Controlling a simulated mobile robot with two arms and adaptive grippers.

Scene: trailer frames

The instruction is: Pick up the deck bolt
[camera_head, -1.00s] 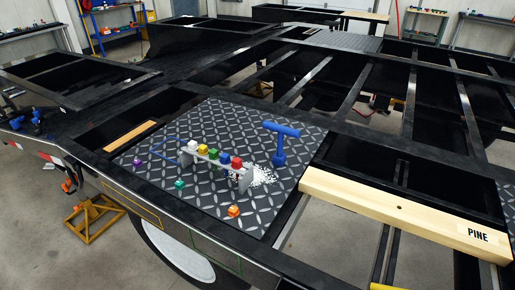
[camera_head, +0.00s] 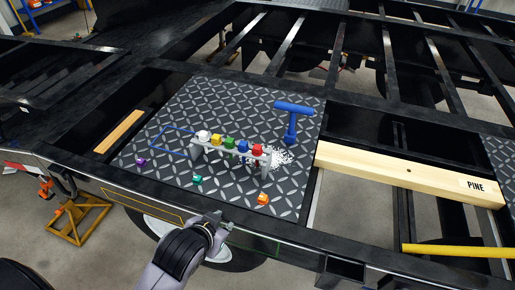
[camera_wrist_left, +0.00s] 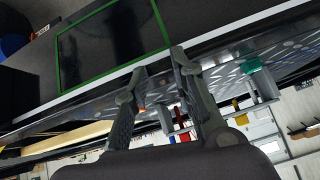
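No piece is labelled as the deck bolt. Small coloured bolt-like pieces lie loose on the diamond-plate deck panel (camera_head: 225,97): purple (camera_head: 140,161), teal (camera_head: 197,180) and orange (camera_head: 263,199). A grey rack (camera_head: 200,151) holds a row of white, yellow, green, blue and red pieces (camera_head: 257,149). My left gripper (camera_head: 218,219) is over the trailer's front side rail, in front of the panel and apart from the pieces. In the left wrist view its fingers (camera_wrist_left: 160,64) are spread with nothing between them; the teal piece (camera_wrist_left: 252,66) shows to their right. My right gripper is not seen.
A blue T-shaped tool (camera_head: 292,122) stands behind the rack, near white granules (camera_head: 282,157). A PINE plank (camera_head: 400,174) lies across the frame on the right, with a yellow bar (camera_head: 455,251) in front. Open gaps lie between the beams. A green outline (camera_wrist_left: 92,88) marks the side rail.

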